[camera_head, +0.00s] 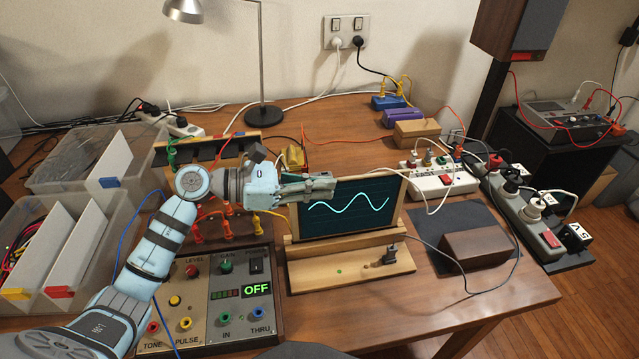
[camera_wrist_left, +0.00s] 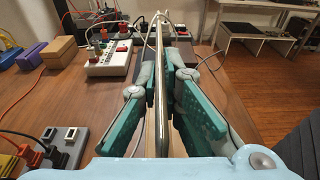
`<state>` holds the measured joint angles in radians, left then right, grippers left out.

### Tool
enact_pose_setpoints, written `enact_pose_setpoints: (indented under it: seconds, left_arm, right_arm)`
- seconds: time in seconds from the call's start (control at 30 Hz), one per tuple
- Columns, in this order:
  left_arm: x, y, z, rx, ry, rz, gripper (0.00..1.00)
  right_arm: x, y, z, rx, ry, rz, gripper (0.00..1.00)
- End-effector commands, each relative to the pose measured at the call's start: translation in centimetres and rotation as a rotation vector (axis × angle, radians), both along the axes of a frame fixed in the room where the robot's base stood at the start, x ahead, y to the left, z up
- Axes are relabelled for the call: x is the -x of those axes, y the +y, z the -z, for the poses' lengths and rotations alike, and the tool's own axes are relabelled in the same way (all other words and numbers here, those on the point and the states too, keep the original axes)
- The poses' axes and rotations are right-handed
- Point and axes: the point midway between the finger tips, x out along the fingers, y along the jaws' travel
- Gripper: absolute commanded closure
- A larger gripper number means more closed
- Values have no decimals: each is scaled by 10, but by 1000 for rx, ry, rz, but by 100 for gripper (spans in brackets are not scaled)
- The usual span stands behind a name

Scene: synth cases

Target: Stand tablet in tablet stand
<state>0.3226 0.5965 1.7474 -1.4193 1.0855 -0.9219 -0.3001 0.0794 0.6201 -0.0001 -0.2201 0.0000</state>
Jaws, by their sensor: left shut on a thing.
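The tablet (camera_head: 345,218) has a dark screen with a light wave line and a pale wooden frame. It stands upright at the wooden tablet stand (camera_head: 340,273), its lower edge by the stand's back ledge. I cannot tell whether it rests fully in the slot. My left gripper (camera_head: 322,187) reaches in from the left and is shut on the tablet near its upper left. In the left wrist view the tablet (camera_wrist_left: 162,95) shows edge-on between the green fingers of the gripper (camera_wrist_left: 161,75). My right gripper is not in view.
A control box (camera_head: 205,312) with knobs and an OFF display stands left of the stand. A dark mat with a brown block (camera_head: 475,250) lies to the right. Power strips (camera_head: 437,180) and cables lie behind on the right. A lamp (camera_head: 263,116) stands at the back.

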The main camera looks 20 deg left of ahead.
Motion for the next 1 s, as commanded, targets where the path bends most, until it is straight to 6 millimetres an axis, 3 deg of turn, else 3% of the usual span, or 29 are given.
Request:
enact_pose_setpoints:
  seconds: [1.0]
  left_arm:
    - [0,0,25,2,-1,0,100]
  right_arm:
    - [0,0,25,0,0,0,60]
